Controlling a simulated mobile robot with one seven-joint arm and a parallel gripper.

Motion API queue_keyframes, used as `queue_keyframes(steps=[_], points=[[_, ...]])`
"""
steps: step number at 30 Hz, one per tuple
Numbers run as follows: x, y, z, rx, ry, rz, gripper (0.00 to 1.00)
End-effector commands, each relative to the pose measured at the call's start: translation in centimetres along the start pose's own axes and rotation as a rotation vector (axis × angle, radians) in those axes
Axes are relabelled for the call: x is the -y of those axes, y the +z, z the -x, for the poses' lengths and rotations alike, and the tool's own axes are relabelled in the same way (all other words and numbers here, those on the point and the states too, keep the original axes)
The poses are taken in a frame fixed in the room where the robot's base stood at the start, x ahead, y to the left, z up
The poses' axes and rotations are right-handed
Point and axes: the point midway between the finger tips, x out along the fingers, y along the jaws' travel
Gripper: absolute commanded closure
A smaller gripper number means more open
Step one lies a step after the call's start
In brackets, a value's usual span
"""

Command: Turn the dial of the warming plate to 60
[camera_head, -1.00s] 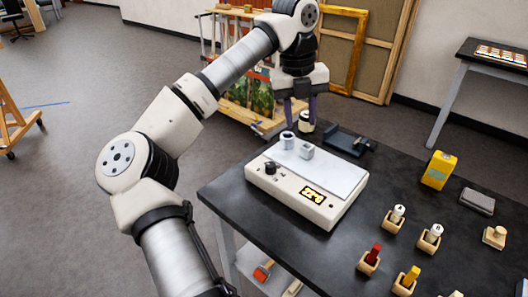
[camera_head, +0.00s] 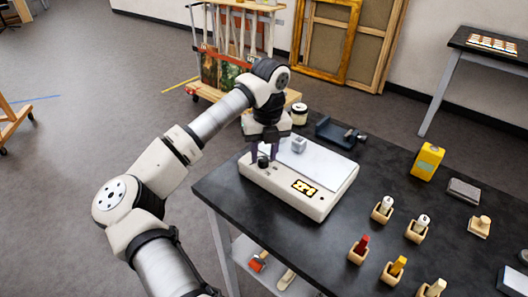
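The warming plate (camera_head: 288,193) is a white box with a pale flat top, on the black table. Its dark dial (camera_head: 263,162) stands at the left end of the front control strip. I see no clear contact between fingers and dial.
To the right are a yellow container (camera_head: 427,161), a grey block (camera_head: 463,190) and several small wooden holders with bottles or sticks. Table space between the plate and holders is clear.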

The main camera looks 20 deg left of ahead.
Motion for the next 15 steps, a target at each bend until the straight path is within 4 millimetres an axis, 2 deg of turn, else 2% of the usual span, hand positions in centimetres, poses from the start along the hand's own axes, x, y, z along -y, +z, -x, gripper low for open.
queue_keyframes(steps=[4, 12, 13, 15], points=[[0.01, -0.03, -0.92, 0.0, 0.0, -0.001, 0.65], [0.01, -0.02, -1.12, 0.0, 0.0, -0.001, 0.65], [0.01, -0.02, -1.12, 0.0, 0.0, -0.001, 0.66], [0.01, -0.02, -1.11, 0.0, 0.0, -0.001, 0.75]])
